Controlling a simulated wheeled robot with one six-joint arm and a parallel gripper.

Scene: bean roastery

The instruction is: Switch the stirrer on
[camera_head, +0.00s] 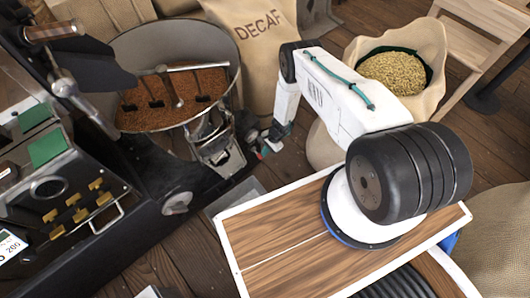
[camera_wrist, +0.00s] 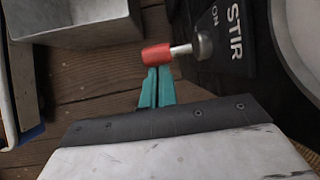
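The stirrer's switch lever has a red knob (camera_wrist: 157,55) on a short metal rod, in the wrist view. It points left from a dark panel lettered STIR (camera_wrist: 236,30), with ON printed beside the pivot. My gripper (camera_wrist: 157,72) has two teal fingers, close together with only a thin gap. Their tips are right at the red knob, which overlaps them in the picture; firm contact cannot be told. In the head view my gripper (camera_head: 268,148) is low beside the round cooling pan (camera_head: 222,50). The stirrer arms (camera_head: 170,85) stand in brown beans there.
A roaster body (camera_head: 60,185) with panels fills the left. A DECAF sack (camera_head: 255,45) stands behind my arm, and an open sack of pale beans (camera_head: 400,72) stands right. A grey metal bin (camera_wrist: 75,25) is near my gripper. Wooden floor shows between.

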